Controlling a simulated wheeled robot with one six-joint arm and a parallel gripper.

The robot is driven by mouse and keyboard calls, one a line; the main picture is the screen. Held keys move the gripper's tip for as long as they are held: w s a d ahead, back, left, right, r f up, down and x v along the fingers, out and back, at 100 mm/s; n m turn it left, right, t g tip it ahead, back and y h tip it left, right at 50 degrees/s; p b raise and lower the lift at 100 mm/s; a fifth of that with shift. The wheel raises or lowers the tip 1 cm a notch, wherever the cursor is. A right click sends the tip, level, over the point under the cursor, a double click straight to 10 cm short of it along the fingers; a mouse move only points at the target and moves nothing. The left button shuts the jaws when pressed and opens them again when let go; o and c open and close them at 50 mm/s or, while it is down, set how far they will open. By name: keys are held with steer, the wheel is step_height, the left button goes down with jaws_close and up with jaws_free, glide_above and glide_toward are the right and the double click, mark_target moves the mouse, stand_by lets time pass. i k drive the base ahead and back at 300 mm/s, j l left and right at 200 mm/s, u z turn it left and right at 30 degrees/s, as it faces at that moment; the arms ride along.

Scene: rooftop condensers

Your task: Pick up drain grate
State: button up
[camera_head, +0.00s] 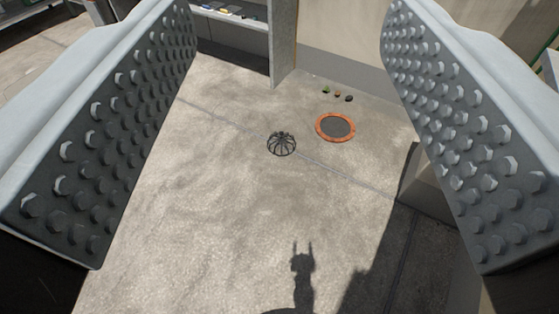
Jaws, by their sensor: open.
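The drain grate (281,144) is a small dark domed cage of thin ribs. It stands on the pale concrete roof floor near the middle of the view, close to a thin seam line. My gripper (290,140) is open, with one studded grey jaw at the left edge and one at the right edge of the view. The grate shows in the gap between the jaws, far beyond them and apart from both. Nothing is between the jaws.
An orange-rimmed dark disc (335,127) lies right of the grate. Several small objects (337,93) lie behind it by the wall. A grey shelf unit (283,40) stands at the back. A block (428,185) stands at right, partly hidden. Open floor (200,200) lies in front and left.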

mark_target(281, 139)
steer(key=k, duration=0.15)
steer(key=i+l, duration=0.1)
steer(key=i, duration=0.45)
steer(key=i+l+u, duration=0.1)
steer(key=i, duration=0.45)
steer(key=i+l, duration=0.15)
steer(key=i, duration=0.4)
steer(key=i+l+u, duration=0.1)
steer(key=i, duration=0.5)
